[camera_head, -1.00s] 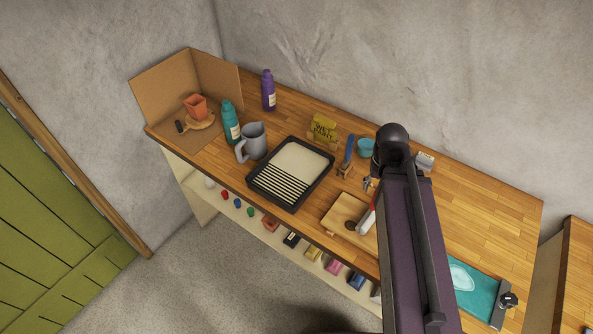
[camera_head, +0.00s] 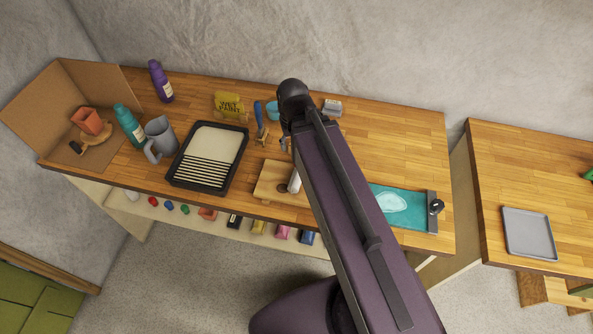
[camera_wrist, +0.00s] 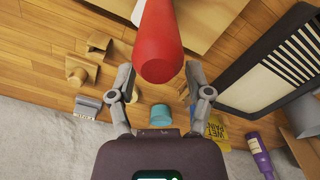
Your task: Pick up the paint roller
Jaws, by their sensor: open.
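A red, rounded handle (camera_wrist: 160,45), apparently the paint roller's, fills the top middle of the wrist view. My gripper (camera_wrist: 159,70) is open and empty, its two fingers spread to either side of the handle's near end; I cannot tell whether they touch it. In the head view, a white cylindrical piece (camera_head: 294,182), perhaps part of the roller, shows beside my arm over a light wooden block (camera_head: 268,180). My arm hides the rest of it and my fingers there.
A black paint tray (camera_head: 178,178) lies left of the block. A grey jug (camera_head: 160,139), teal bottle (camera_head: 129,126), purple bottle (camera_head: 160,82), WET PAINT sign (camera_head: 229,105) and turquoise cup (camera_head: 272,110) stand around it. Bare worktop (camera_head: 400,140) lies to the right.

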